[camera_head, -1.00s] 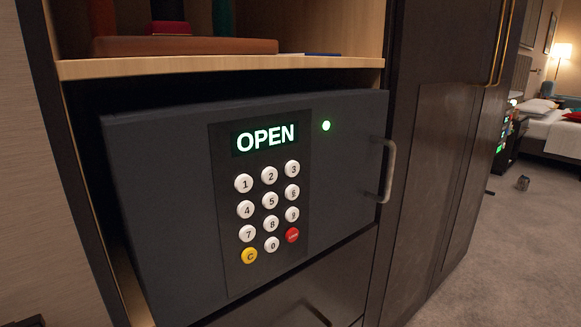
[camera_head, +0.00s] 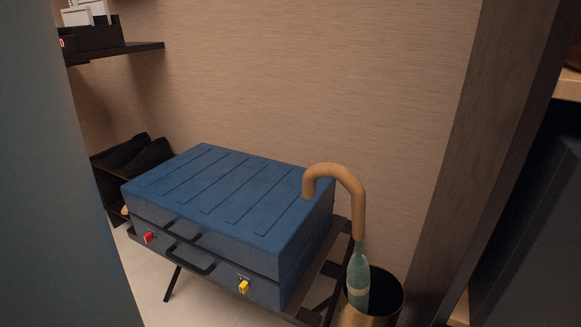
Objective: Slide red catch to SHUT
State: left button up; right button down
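A blue suitcase (camera_head: 225,205) lies flat on a dark folding rack, with its lid down or nearly down. A red catch (camera_head: 148,237) sits at the left of its front face, near the seam. A yellow catch (camera_head: 243,286) sits at the right of the same face. Two dark handles show between the catches, one on the lid (camera_head: 182,229) and one on the lower half (camera_head: 190,260). I cannot read any label by the red catch or tell its exact position. Neither of my grippers is in view.
A brass bin (camera_head: 372,302) holding an umbrella with a curved tan handle (camera_head: 345,183) stands right of the suitcase. Dark shoes (camera_head: 138,153) are on a low rack at the left. A pale green-grey panel (camera_head: 55,190) fills the left edge.

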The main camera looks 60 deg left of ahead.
aim_at(148, 237)
jog(key=u, duration=2.25)
